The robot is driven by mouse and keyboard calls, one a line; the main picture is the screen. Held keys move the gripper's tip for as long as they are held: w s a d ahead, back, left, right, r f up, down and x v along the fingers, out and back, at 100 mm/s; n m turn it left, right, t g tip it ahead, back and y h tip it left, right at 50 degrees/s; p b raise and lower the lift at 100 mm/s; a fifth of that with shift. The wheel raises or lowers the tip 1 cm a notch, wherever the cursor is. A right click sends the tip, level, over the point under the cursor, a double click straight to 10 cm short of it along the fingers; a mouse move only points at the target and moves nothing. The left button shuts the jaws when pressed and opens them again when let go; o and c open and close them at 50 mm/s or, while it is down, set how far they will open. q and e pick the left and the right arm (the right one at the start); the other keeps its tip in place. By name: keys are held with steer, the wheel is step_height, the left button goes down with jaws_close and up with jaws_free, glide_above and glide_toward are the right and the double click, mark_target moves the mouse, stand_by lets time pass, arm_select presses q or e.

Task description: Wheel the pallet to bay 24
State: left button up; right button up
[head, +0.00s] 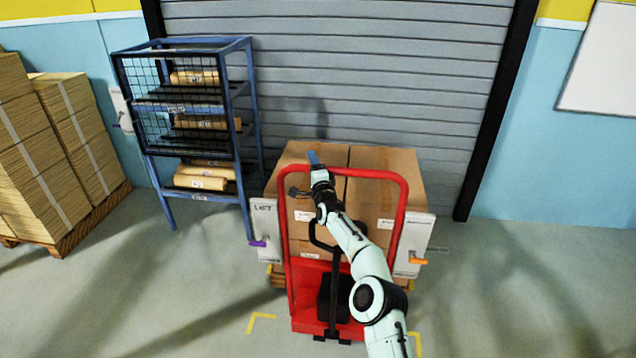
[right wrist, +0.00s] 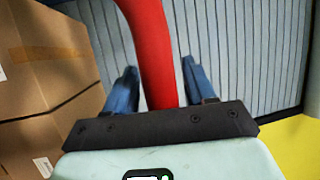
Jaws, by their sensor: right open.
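Several brown cardboard boxes (head: 375,205) are stacked on a wooden pallet (head: 277,280), mostly hidden behind a red pallet truck with a tall red hoop handle (head: 403,210). My right gripper (head: 314,158) is at the top bar of this hoop, left of its middle. In the right wrist view, the red bar (right wrist: 148,40) passes between the two open blue fingers (right wrist: 160,82). I cannot tell whether either finger touches it. My left gripper is not in view. No bay number can be read.
White panels (head: 267,225) flank the load. Another loaded pallet (head: 70,235) is at the far left. Yellow floor marks (head: 260,317) lie in front. The floor at right is clear.

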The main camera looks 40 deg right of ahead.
arm_select(q)
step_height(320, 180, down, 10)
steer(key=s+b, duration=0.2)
steer(key=b, duration=0.7)
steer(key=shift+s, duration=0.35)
arm_select(e)
steer(key=v, duration=1.3)
steer(key=shift+f, duration=0.3)
steer(key=shift+a, duration=0.15)
